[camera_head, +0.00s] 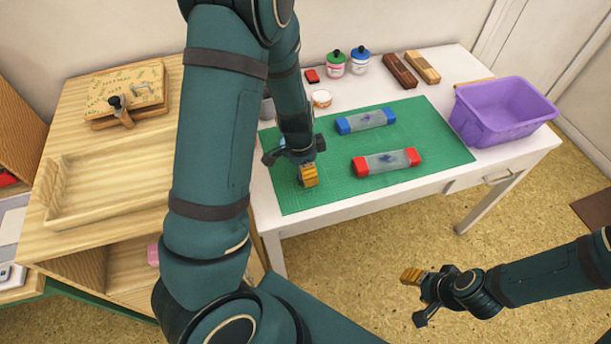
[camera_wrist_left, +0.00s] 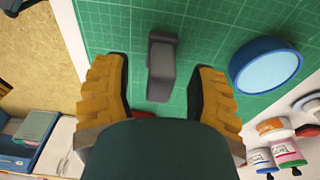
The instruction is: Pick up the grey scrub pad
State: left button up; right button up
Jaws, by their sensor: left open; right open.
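The grey scrub pad (camera_wrist_left: 162,68) shows in the left wrist view as a dark grey block over the green cutting mat (camera_wrist_left: 205,30). It lies between the two yellow-padded fingers of my left gripper (camera_wrist_left: 160,92), with a gap on each side. The left gripper is open. In the head view my left gripper (camera_head: 304,174) is low over the left part of the mat (camera_head: 440,130); I cannot make out the pad there, likely hidden by the arm and gripper. My right gripper (camera_head: 418,290) is open and empty, out over the floor in front of the table.
A purple bin (camera_head: 500,110) stands at the table's right. Jars (camera_head: 336,65) and wooden blocks (camera_head: 400,70) stand behind. A round blue thing (camera_wrist_left: 265,66) is beside the left gripper.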

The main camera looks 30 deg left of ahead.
pick_arm(q)
jog(key=shift+f, duration=0.45)
grip_shut()
jog(key=shift+r, duration=0.1)
notch_tip(320, 180, up, 10)
jog(key=p, duration=0.4)
dwell(0.4)
